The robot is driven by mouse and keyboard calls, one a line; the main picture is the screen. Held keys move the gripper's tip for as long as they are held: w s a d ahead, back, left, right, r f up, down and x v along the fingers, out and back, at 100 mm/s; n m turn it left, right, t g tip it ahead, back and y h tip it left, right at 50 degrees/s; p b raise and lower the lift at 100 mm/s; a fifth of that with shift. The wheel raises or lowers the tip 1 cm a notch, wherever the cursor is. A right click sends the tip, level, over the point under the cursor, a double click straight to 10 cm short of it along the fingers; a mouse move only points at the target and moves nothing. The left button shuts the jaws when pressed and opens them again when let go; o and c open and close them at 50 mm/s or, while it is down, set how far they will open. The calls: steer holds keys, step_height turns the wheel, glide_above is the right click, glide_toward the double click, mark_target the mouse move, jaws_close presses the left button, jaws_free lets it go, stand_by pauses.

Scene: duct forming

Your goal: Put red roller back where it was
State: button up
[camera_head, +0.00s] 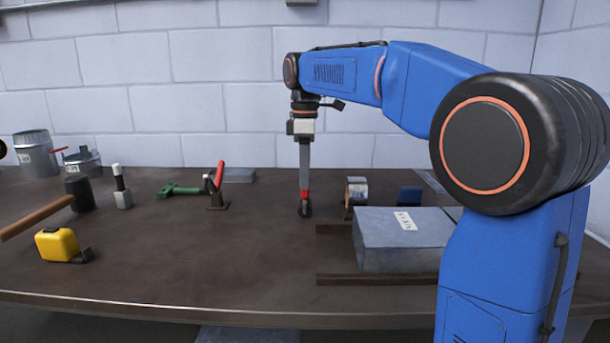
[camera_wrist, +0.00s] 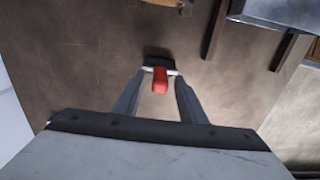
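My gripper (camera_head: 304,186) points straight down over the middle of the brown table. Its long grey fingers are closed on the red roller (camera_head: 304,194), and the dark roller end hangs below the fingertips, at or just above the tabletop. I cannot tell whether it touches. In the wrist view, the red handle of the roller (camera_wrist: 160,82) lies between the tips of my gripper (camera_wrist: 160,73), with its dark end beyond.
A grey metal duct (camera_head: 390,250) lies between dark rails at right. A tape roll (camera_head: 356,190) and blue block (camera_head: 409,196) stand behind it. Left are a red-handled tool (camera_head: 220,174) on a brown stand, green tool (camera_head: 178,190), hammer (camera_head: 40,217) and yellow tape measure (camera_head: 57,244). The front middle is clear.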

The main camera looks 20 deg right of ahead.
step_height(320, 180, up, 12)
stand_by(0.5)
